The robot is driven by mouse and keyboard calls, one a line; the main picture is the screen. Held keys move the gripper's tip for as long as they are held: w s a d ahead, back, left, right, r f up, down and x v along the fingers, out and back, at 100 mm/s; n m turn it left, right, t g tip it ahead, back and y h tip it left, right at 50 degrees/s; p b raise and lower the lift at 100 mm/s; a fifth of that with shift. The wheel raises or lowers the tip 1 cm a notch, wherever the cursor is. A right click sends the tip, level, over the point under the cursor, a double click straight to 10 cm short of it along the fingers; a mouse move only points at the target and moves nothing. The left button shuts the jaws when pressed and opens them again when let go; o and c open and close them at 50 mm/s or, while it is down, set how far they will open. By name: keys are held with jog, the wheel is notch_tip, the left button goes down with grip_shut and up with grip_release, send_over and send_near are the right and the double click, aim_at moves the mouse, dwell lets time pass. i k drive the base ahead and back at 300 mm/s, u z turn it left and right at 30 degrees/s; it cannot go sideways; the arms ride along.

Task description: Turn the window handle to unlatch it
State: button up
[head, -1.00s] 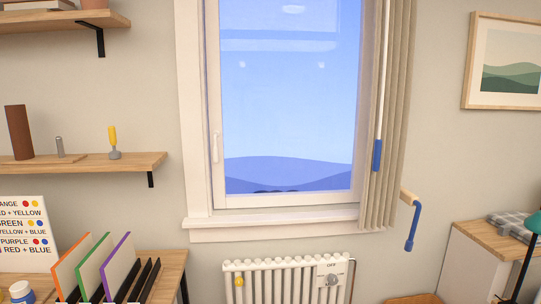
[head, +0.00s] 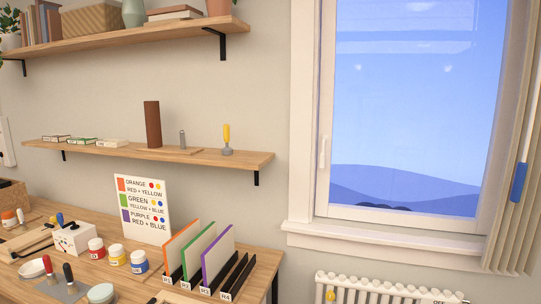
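The window (head: 415,110) is on the right of the head view, with a white frame and a blue view of hills through the glass. Its white handle (head: 322,152) is on the left side of the sash and points upright. The sash appears closed in its frame. My gripper is not in view.
A wooden desk (head: 60,228) with paint jars, a colour chart (head: 143,209) and upright panels in a rack stands at left, below two wall shelves (head: 200,157). A white radiator (head: 375,290) is under the window sill (head: 385,236). A blind (head: 517,170) hangs at right.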

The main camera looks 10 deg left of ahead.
aim_at(325, 139)
jog(key=u, duration=0.4)
jog(key=i, duration=0.8)
jog(key=z, duration=0.45)
jog(key=i, duration=0.8)
jog(key=z, duration=0.65)
